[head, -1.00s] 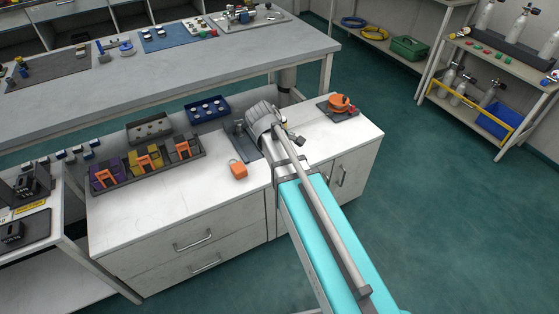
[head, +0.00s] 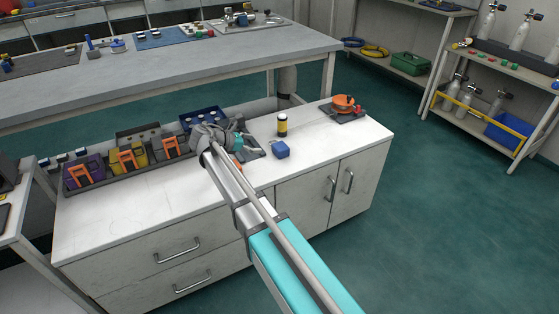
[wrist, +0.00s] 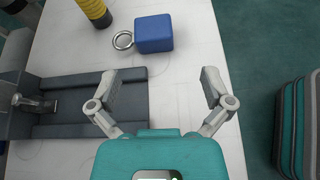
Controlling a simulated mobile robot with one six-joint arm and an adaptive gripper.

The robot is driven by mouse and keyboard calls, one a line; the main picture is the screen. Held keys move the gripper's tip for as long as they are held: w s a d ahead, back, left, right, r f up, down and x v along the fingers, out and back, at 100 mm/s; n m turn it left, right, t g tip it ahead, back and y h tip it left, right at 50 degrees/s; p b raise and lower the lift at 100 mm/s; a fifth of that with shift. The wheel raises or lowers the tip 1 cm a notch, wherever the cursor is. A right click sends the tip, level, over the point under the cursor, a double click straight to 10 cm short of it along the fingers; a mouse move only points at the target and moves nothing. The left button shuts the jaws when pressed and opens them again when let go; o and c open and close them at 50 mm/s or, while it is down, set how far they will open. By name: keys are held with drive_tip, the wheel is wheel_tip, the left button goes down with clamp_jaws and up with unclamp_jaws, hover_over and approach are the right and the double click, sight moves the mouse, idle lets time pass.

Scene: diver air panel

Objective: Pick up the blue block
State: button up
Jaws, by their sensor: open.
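The blue block (head: 281,150) stands on the white cabinet top, right of my gripper in the head view. In the wrist view the blue block (wrist: 153,33) lies beyond my fingertips, a little left of the middle between them, with a metal ring (wrist: 123,40) at its left side. My gripper (wrist: 160,88) is open with nothing between its fingers. In the head view my wrist hides most of the gripper, and the orange block is almost wholly hidden behind my arm.
A yellow and black cylinder (head: 282,125) stands just behind the block. A grey holder (wrist: 90,102) lies left of the fingers. An orange round device (head: 344,103) sits to the right. A tray of purple and yellow units (head: 128,173) stands left.

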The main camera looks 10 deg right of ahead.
drive_tip(key=shift+w+a+f+n+h+b, duration=0.3)
drive_tip(key=shift+w+a+n+b, duration=0.15)
drive_tip(key=shift+a, duration=0.25)
drive_tip(key=shift+d, duration=0.1)
drive_tip(key=b, duration=0.3)
approach(281, 146)
drive_tip(key=x, duration=0.4)
drive_tip(key=shift+w, duration=0.1)
drive_tip(key=shift+w+d+f, duration=0.15)
drive_tip(key=shift+w+d, duration=0.1)
drive_tip(key=shift+d, duration=0.4)
drive_tip(key=shift+f+b+x, duration=0.2)
drive_tip(key=shift+b+x, duration=0.8)
drive_tip(key=shift+x, duration=0.95)
drive_tip(key=shift+w+d+f, duration=0.1)
drive_tip(key=shift+d+f, duration=0.05)
drive_tip(key=shift+d, duration=0.35)
